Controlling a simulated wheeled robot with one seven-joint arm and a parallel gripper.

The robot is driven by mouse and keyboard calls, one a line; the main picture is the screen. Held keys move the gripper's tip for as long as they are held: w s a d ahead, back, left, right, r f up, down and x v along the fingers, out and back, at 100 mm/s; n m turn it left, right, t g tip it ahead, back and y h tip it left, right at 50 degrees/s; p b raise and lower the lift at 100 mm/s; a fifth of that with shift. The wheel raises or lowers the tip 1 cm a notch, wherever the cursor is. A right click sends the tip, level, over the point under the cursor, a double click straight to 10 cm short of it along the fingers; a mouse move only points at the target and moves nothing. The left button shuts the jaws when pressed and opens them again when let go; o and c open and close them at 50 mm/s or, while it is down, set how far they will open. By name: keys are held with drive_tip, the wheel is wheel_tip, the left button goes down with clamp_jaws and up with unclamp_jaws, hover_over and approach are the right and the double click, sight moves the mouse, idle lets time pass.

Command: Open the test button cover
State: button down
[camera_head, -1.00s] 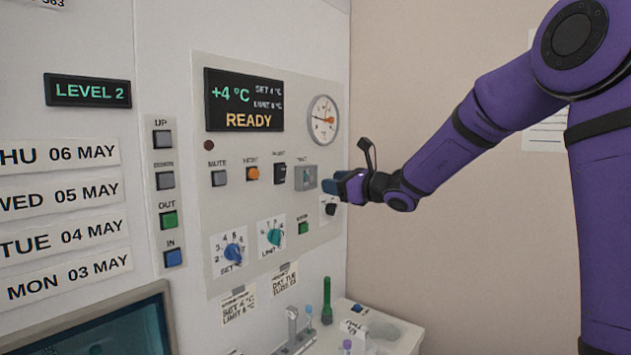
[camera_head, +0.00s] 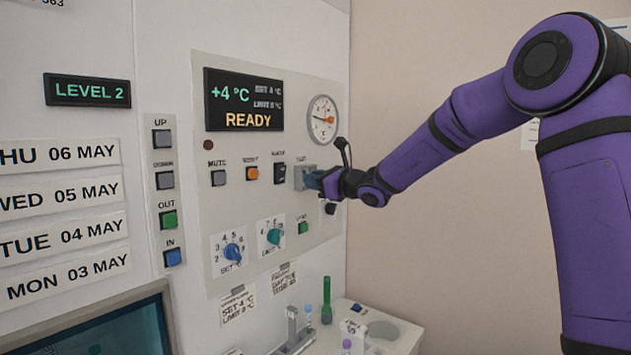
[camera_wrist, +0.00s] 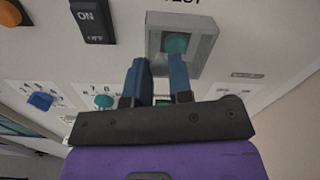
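The test button is a round teal button (camera_wrist: 176,43) inside a raised grey square housing (camera_wrist: 203,46), under the TEST label in the wrist view. In the head view the housing (camera_head: 299,172) is partly hidden behind my fingers. I cannot tell a separate cover from the housing, or whether it is shut or raised. My gripper (camera_wrist: 159,60) has its two blue fingers apart with nothing visible between them. The right fingertip overlaps the lower part of the housing, and the left one is just left of it. In the head view my gripper (camera_head: 314,180) is close to the panel; contact is unclear.
The ON/OFF switch (camera_wrist: 91,20) is left of the housing, with an orange button (camera_head: 252,173) farther left. A round gauge (camera_head: 323,120) is above. Teal (camera_head: 274,237) and blue (camera_head: 232,252) knobs and a green button (camera_head: 303,228) are below. A shelf with tubes stands lower down.

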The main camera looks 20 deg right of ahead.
drive_tip(key=shift+d, duration=0.2)
drive_tip(key=w+d+n+g+y, duration=0.3)
drive_tip(key=d+n+g+y, duration=0.4)
drive_tip(key=n+g, duration=0.5)
drive_tip(key=shift+w+g, duration=0.25)
drive_tip(key=shift+g, duration=2.15)
drive_tip(key=shift+d, duration=0.1)
drive_tip(key=c, duration=1)
unclamp_jaws()
drive_tip(key=shift+r, duration=0.1)
